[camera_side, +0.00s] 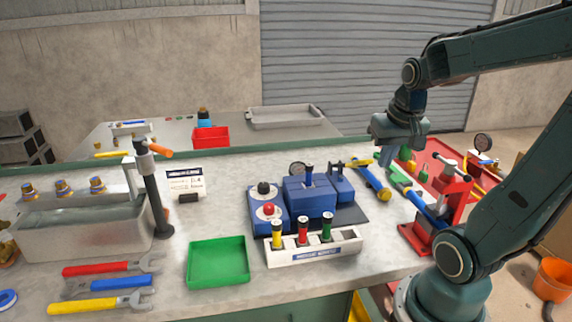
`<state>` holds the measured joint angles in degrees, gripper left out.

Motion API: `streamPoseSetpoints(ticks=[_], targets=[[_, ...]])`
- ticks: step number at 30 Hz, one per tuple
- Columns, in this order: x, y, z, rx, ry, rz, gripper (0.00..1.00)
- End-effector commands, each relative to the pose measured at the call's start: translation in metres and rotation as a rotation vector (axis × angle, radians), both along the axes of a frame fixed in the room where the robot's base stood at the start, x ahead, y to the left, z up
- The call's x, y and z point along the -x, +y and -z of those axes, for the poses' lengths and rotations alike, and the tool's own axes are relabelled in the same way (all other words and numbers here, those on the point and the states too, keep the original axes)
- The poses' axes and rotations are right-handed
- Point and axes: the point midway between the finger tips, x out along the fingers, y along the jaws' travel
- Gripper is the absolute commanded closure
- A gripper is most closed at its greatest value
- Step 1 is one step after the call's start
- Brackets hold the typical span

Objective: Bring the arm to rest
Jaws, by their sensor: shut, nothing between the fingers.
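My gripper (383,156) hangs from my arm above the right part of the workbench, pointing down. It is shut and nothing shows in its fingers. It appears close to the blue and yellow tools (371,180) in the picture. I cannot tell the exact gap between them. The blue receiver unit (308,196) with a gauge stands to the left of my gripper.
A red press (434,215) stands right of my gripper. A rack (313,245) with yellow, red and green cylinders, a green tray (218,262), wrenches (108,285) and a grey basin (85,230) with a post (152,190) occupy the bench. An orange bucket (551,278) stands at right.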

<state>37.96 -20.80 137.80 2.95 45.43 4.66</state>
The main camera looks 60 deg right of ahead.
Motion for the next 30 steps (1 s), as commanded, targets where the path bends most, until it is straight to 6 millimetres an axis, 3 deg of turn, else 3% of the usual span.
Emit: streamPoseSetpoints(ticks=[8,14,23,30], targets=[[0.0,0.001,0.0,0.0,-0.001,-0.005,1.0],[-0.005,0.016,-0.005,0.01,-0.014,-0.069,1.0],[-0.012,0.072,-0.02,0.04,-0.066,-0.322,1.0],[-0.005,0.122,-0.031,0.061,-0.12,-0.561,1.0]])
